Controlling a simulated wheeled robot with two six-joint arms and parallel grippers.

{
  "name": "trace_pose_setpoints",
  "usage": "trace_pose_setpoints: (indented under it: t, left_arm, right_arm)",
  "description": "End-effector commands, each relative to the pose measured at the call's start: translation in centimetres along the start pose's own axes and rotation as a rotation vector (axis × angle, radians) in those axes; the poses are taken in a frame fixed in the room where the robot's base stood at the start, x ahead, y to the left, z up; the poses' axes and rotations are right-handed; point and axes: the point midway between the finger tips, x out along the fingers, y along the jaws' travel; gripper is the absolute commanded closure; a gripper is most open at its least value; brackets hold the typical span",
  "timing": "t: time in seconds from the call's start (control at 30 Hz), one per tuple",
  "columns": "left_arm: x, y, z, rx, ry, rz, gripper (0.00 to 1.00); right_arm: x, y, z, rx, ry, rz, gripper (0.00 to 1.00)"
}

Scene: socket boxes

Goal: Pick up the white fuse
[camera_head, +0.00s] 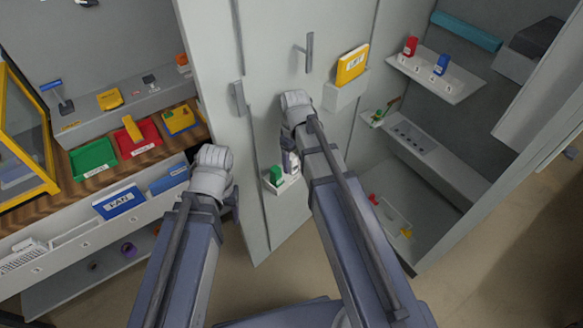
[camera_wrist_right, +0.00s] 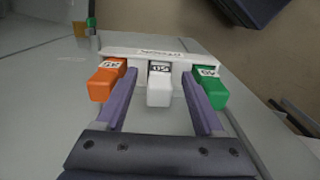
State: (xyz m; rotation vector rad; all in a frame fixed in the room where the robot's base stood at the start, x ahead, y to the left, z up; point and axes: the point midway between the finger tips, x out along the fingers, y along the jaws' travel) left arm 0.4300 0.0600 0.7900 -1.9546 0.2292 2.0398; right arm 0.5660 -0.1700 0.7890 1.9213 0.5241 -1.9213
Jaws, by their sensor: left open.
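The white fuse (camera_wrist_right: 159,90) stands in a pale rack (camera_wrist_right: 142,52) between an orange fuse (camera_wrist_right: 106,80) and a green fuse (camera_wrist_right: 209,89). My right gripper (camera_wrist_right: 160,76) is open, with one finger on each side of the white fuse and a small gap on both sides. In the head view the rack (camera_head: 282,186) is on the grey door, with the green fuse (camera_head: 275,173) at its left; the orange fuse is hidden. My right gripper (camera_head: 290,161) is at this rack, partly behind my arm. My left gripper (camera_head: 234,198) is mostly hidden behind my left arm.
A yellow box (camera_head: 352,64) sits in a holder higher on the door. An open cabinet with shelves (camera_head: 455,88) is at the right. Coloured bins (camera_head: 94,158) stand on a wooden counter at the left. The orange and green fuses are close outside my right fingers.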

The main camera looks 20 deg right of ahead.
Motion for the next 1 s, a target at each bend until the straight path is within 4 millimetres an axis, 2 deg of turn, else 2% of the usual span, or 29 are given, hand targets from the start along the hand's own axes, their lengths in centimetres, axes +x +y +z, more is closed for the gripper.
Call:
trace_pose_setpoints:
  t: [0.07,0.6,1.0]
  left_arm:
    - [-0.02,0.0,0.0,0.0,0.0,0.0,0.35]
    - [-0.02,0.0,0.0,0.0,0.0,0.0,0.35]
    - [-0.05,0.0,0.0,0.0,0.0,0.0,0.35]
  right_arm:
    - [-0.02,-0.01,0.0,0.0,0.0,0.0,0.38]
    - [-0.02,-0.01,0.0,0.0,0.0,0.0,0.99]
    - [-0.06,-0.01,0.0,0.0,0.0,0.0,1.0]
